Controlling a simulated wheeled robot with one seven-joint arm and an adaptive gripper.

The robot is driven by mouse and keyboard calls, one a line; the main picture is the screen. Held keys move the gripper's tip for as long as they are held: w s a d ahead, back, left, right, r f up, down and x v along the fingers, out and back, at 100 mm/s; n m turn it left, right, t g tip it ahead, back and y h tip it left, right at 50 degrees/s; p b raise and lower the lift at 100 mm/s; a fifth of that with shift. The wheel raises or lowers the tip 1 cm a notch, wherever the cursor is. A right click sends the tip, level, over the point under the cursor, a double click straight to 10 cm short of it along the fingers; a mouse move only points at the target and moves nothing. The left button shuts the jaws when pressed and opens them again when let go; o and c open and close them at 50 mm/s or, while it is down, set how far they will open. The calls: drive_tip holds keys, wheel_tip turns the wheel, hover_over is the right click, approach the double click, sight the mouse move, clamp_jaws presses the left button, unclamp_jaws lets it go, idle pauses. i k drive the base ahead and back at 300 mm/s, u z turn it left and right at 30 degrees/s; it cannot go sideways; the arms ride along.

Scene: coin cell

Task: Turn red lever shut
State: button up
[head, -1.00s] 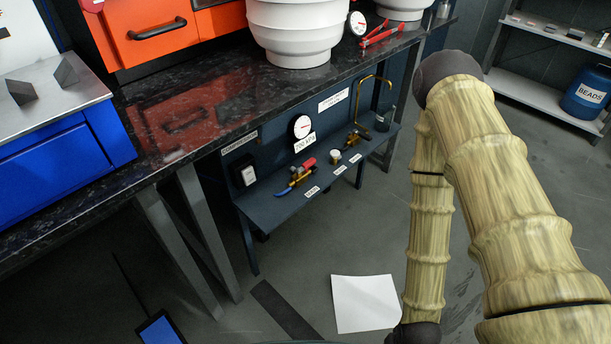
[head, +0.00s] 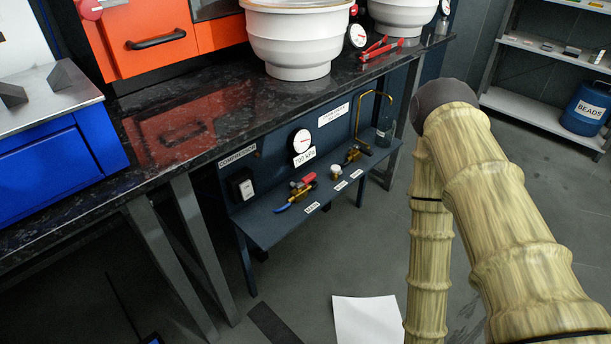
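The red lever (head: 304,181) sits on a small brass valve (head: 296,189) on the low dark shelf under the bench. A blue hose end or handle (head: 284,207) extends from the valve's lower left. The red lever points up and to the right, roughly along the valve body. My arm (head: 500,200) comes in at the right, clear of the shelf. My gripper is not in view; the arm's lower link runs out of the bottom edge.
A gauge (head: 301,141) and a switch box (head: 242,186) are on the panel behind the valve. A second brass fitting (head: 352,155), a bent brass pipe (head: 376,98) and a bottle (head: 385,130) are to the right. The black bench top (head: 200,140) overhangs. Floor in front holds a white sheet (head: 366,318).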

sight(306, 181)
drive_tip(key=k, duration=0.5)
drive_tip(key=z, duration=1.9)
drive_tip(key=i, duration=0.95)
drive_tip(key=u, duration=3.25)
